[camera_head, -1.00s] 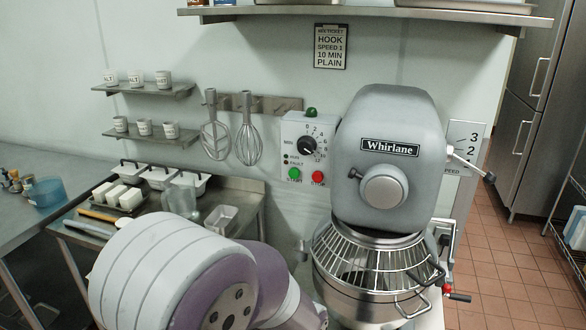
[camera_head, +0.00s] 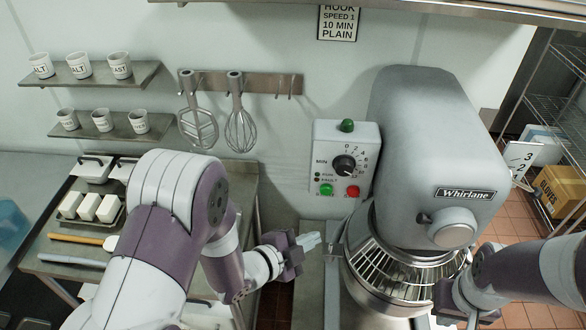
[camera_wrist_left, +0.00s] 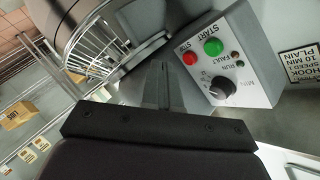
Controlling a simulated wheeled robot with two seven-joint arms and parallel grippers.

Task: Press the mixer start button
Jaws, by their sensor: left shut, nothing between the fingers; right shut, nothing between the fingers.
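The mixer (camera_head: 435,150) stands right of centre with a white control box (camera_head: 362,140) on the wall side at its left. The green start button (camera_head: 326,189) is at the box's lower left, beside the red stop button (camera_head: 353,191). My left gripper (camera_head: 314,240) is shut and empty, below and apart from the buttons. In the left wrist view its fingers (camera_wrist_left: 164,85) point toward the box, with the green start button (camera_wrist_left: 213,47) to their upper right and the red button (camera_wrist_left: 190,58) nearer. My right gripper (camera_head: 455,302) is shut, low in front of the mixer bowl.
The wire bowl guard (camera_head: 400,275) and bowl lie right of my left gripper. A steel table (camera_head: 235,215) with a tray of white blocks (camera_head: 88,206) is at left. Whisks (camera_head: 240,130) hang on the wall. A dial (camera_head: 344,165) sits above the buttons.

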